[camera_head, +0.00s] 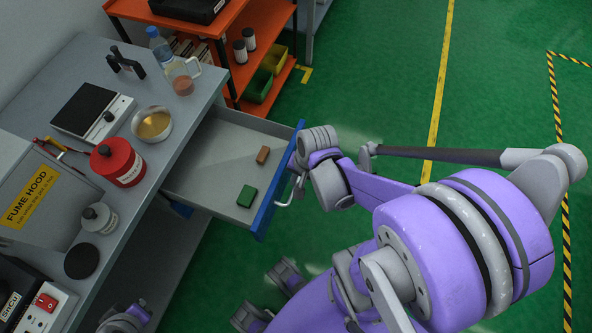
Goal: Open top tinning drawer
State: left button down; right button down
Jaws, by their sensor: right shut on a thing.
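The top drawer (212,165) stands pulled far out of the grey workbench, its inside open to view. Its blue front panel (279,184) has a pale bar handle (287,200) on the outer face. My right gripper (297,178) is at that handle, shut on it; the fingertips are partly hidden by the wrist. In the drawer lie a green block (246,196) near the front and a brown block (263,155) at the far side. I cannot make out my left gripper; only a purple and grey part of mine shows at the bottom edge.
The workbench (150,190) holds a scale (92,111), a brass-coloured bowl (152,124), a red container (117,161), bottles and a fume hood (40,200). An orange shelf (255,30) with bins stands behind the drawer. Green floor to the right is clear.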

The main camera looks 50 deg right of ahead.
jog(key=c, duration=0.9)
grip_release()
notch_tip(320, 180, up, 11)
jog(key=s+p, duration=0.1)
jog(key=p, duration=0.3)
jog(key=shift+s+d+f, duration=0.15)
jog(key=shift+s+d, duration=0.25)
jog(key=w+a+r+n+t, duration=0.3)
jog(key=w+a+n, duration=0.3)
jog(key=a+n, duration=0.5)
jog(key=r+n, duration=0.1)
jog(key=n, duration=0.2)
jog(key=shift+w+a+h, duration=0.15)
jog(key=shift+a+h, duration=0.05)
jog(key=shift+h, duration=0.2)
